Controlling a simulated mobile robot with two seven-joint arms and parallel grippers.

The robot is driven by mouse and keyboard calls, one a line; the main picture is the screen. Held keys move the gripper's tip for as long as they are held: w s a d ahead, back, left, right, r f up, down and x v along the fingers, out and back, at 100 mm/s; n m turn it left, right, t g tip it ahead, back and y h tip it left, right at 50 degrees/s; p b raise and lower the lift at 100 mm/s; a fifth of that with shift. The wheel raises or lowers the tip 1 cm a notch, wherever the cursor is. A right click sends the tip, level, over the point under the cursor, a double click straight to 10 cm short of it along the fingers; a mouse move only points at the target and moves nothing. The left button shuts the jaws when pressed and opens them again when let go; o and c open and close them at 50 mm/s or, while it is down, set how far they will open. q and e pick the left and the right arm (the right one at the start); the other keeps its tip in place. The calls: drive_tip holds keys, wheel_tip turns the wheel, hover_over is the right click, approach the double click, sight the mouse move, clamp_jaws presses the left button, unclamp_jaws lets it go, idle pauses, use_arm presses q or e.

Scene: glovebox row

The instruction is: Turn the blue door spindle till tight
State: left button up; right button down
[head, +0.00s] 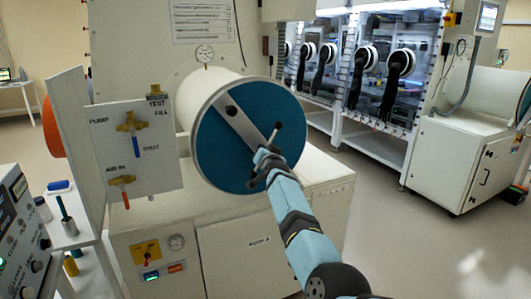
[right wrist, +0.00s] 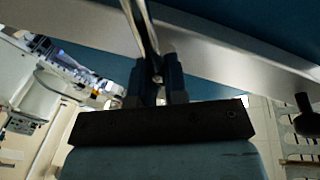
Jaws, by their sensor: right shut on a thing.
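The round blue door (head: 222,150) closes the front of a white cylindrical chamber. A grey bar (head: 243,124) lies slantwise across it, with the spindle's handle (head: 276,131) near the door's middle. My right gripper (head: 268,156) is at this handle, in front of the door. In the right wrist view my right gripper (right wrist: 158,88) is shut on a thin metal rod of the spindle handle (right wrist: 140,25), with the bar (right wrist: 205,45) and blue door (right wrist: 280,20) behind. The hub is partly hidden by the gripper. My left gripper is not in view.
A valve panel (head: 158,160) with yellow valves stands close left of the door. A gauge (head: 205,54) sits atop the chamber. A white cabinet (head: 240,245) is below. Gloveboxes (head: 365,70) stand at the back right, with open floor (head: 420,240) before them.

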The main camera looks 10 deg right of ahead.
idle(0.4)
drive_tip(key=c, duration=1.1)
unclamp_jaws()
drive_tip(key=shift+a, duration=0.1)
drive_tip(key=shift+c, duration=0.2)
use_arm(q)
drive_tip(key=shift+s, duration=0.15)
